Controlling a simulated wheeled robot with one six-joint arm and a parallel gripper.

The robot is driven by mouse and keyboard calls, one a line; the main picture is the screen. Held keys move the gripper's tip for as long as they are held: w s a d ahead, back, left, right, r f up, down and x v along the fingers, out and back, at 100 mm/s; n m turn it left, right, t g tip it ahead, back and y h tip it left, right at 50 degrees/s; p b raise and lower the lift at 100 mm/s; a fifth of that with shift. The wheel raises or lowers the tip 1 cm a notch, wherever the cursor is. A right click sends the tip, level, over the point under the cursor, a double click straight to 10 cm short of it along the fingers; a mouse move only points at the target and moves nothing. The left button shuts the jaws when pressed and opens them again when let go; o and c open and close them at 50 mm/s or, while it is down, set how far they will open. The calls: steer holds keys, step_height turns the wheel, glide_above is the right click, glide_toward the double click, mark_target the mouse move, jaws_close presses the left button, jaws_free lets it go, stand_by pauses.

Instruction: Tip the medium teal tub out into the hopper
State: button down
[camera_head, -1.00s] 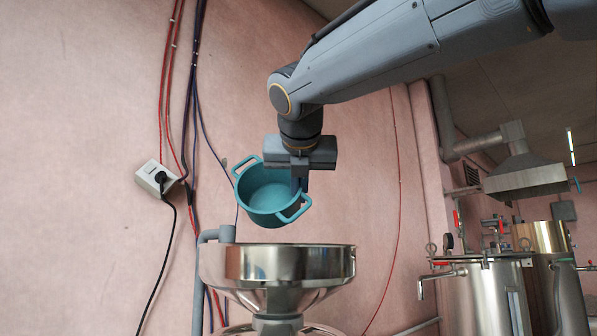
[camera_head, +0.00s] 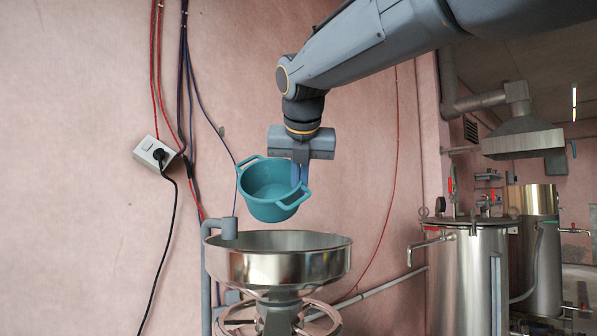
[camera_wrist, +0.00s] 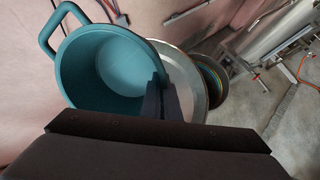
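The teal tub (camera_head: 270,184) hangs above the steel hopper (camera_head: 277,266), tilted so its open mouth faces partly toward the head camera. Its inside looks empty in the head view. My gripper (camera_head: 299,178) reaches down from above and is shut on the tub's rim at the right side. In the wrist view the tub (camera_wrist: 105,70) fills the upper left, one handle at the upper left, with a finger at its right wall. The hopper's rim (camera_wrist: 187,75) shows behind and to the right of the tub. The hopper's inside is mostly hidden.
A grey pipe (camera_head: 207,270) with a bent top stands at the hopper's left edge. A wall socket (camera_head: 153,153) and cables are on the pink wall at left. Steel tanks (camera_head: 467,270) with valves and a hood (camera_head: 522,140) stand at right.

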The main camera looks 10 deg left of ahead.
steer(key=shift+w+r+g+p, duration=0.15)
steer(key=shift+g+p, duration=0.95)
steer(key=shift+p, duration=2.8)
steer(key=shift+w+f+g, duration=0.3)
steer(key=shift+f+g, duration=0.2)
steer(key=shift+g, duration=0.5)
steer(key=g, duration=0.1)
steer(key=f+g, duration=0.1)
steer(key=g, duration=0.1)
steer(key=shift+s+h, duration=0.15)
steer(key=shift+h, duration=0.15)
steer(key=shift+s+r+g, duration=0.2)
steer(key=shift+r+g, duration=0.4)
steer(key=shift+g, duration=0.1)
steer(key=shift+s+r, duration=0.15)
